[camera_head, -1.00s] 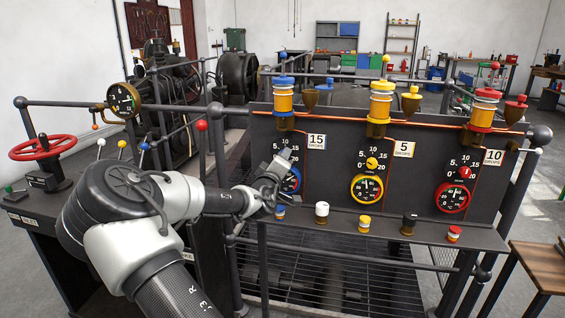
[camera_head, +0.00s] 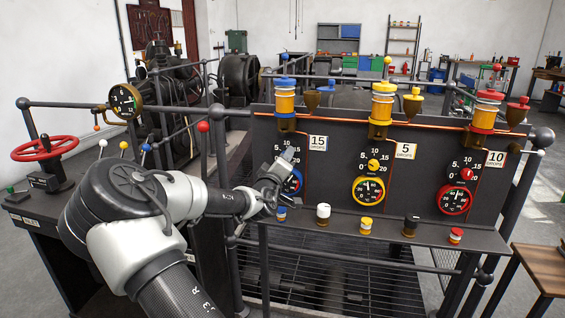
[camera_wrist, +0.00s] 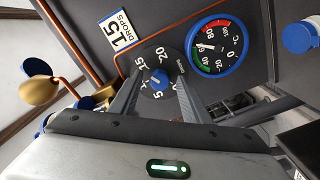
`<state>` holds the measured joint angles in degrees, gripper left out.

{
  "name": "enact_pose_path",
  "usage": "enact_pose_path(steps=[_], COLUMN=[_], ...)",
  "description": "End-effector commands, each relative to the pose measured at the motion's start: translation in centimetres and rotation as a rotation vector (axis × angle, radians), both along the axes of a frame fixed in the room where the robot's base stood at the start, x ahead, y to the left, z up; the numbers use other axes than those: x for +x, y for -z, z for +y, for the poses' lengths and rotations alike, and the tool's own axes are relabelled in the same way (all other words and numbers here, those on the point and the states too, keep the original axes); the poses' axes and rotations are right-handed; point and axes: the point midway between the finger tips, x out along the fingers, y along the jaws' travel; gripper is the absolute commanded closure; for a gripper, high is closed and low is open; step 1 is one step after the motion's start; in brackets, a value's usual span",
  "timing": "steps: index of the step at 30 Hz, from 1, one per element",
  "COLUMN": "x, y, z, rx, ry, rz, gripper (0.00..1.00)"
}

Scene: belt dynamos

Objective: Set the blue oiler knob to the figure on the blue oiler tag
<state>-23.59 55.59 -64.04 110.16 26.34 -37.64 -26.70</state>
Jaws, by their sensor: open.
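The blue oiler knob (camera_wrist: 158,78) sits on a dark round dial marked 5, 15 and 20 in the wrist view; the 10 is not clearly seen. Its exact pointer direction is too small to read surely. The blue oiler tag (camera_wrist: 121,30) reads 15 DROPS; it also shows in the head view (camera_head: 318,143). My gripper (camera_wrist: 158,85) is open, its two fingers appearing on either side of the knob. Contact cannot be told. In the head view my gripper (camera_head: 283,168) hides the knob.
A blue-rimmed temperature gauge (camera_wrist: 216,46) is beside the knob. The yellow knob (camera_head: 374,165) and red knob (camera_head: 466,174) are farther right on the panel. A ledge with several coloured caps, including a white one (camera_head: 323,211), runs below.

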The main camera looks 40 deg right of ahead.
Motion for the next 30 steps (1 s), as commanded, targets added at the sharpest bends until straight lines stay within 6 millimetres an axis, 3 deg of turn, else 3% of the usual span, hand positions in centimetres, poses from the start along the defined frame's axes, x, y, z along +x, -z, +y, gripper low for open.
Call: enact_pose_path(steps=[8, 21, 30], x=[-1.9, -8.7, -11.1], y=[-0.1, -0.1, 0.0], z=[2.3, 10.4, 13.1], rx=[0.002, 0.001, 0.000], ry=[-0.001, -0.004, -0.001], rz=[0.002, 0.002, 0.000], gripper=[0.57, 0.57, 0.57])
